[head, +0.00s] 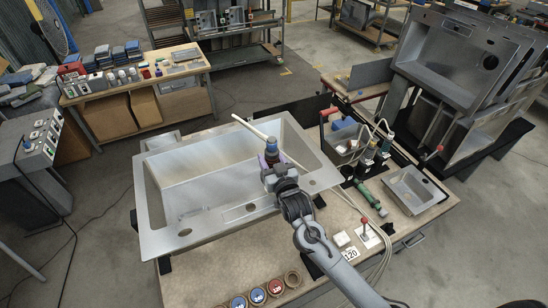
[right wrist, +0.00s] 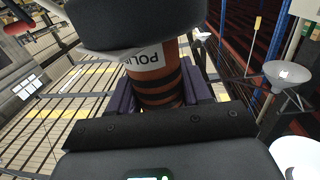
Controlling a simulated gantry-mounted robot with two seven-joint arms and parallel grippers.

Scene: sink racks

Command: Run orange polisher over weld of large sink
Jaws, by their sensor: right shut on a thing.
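The large sink (head: 165,240) is a grey steel basin with a wide flange, lying on the workbench in the head view. My right gripper (head: 271,162) is over the right part of the basin. In the right wrist view the polisher (right wrist: 158,85) shows an orange body with black bands and a white label, between the purple finger pads. The polisher's working end and the weld are hidden, so contact cannot be told. My left gripper is not in view.
A small sink (head: 412,190), a green tool (head: 370,197) and a grey bin (head: 346,146) are on the bench's right side. Several round discs (head: 258,296) line the front edge. Cables run beside my right arm. Stacked sinks (head: 455,60) stand at the back right.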

